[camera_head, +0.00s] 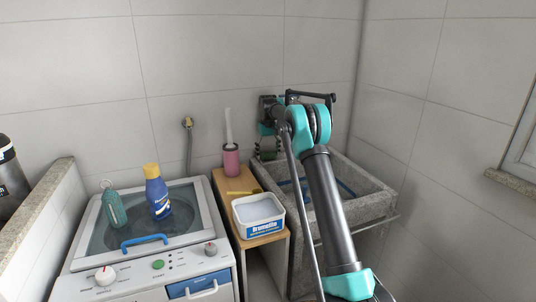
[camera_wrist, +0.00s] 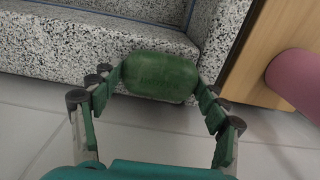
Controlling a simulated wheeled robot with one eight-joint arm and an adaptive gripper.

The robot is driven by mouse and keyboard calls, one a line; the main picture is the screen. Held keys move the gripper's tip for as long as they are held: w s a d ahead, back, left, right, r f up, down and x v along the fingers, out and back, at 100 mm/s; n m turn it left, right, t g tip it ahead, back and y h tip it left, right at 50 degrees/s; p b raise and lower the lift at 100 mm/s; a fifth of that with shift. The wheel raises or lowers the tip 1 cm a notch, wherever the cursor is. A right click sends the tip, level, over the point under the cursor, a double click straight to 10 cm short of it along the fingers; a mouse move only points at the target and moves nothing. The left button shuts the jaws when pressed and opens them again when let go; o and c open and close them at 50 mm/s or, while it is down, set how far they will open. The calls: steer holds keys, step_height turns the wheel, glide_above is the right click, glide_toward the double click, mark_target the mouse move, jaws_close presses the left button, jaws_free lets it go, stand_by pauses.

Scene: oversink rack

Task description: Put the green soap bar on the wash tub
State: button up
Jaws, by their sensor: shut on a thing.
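The green soap bar (camera_wrist: 160,77) is held between the fingers of my gripper (camera_wrist: 158,92) in the wrist view. My gripper (camera_head: 268,148) is shut on it at the back left of the wash tub in the head view. The wash tub (camera_head: 375,206) is a grey speckled stone basin. In the wrist view the soap appears in front of the tub's speckled edge (camera_wrist: 90,42). I cannot tell whether the soap touches the tub. My arm hides part of the tub in the head view.
A wooden stand (camera_head: 257,240) left of the tub holds a white-and-blue box (camera_head: 259,216), a yellow item (camera_head: 240,192) and a pink holder (camera_head: 231,160) with a brush. A washing machine (camera_head: 100,270) carries a blue bottle (camera_head: 157,195) and a teal bottle (camera_head: 113,208). Tiled walls stand close behind the tub.

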mark_target(268, 153)
steer(key=shift+f, duration=0.15)
steer(key=o, duration=1.2)
step_height(268, 153, up, 12)
steer(key=shift+r, duration=0.2)
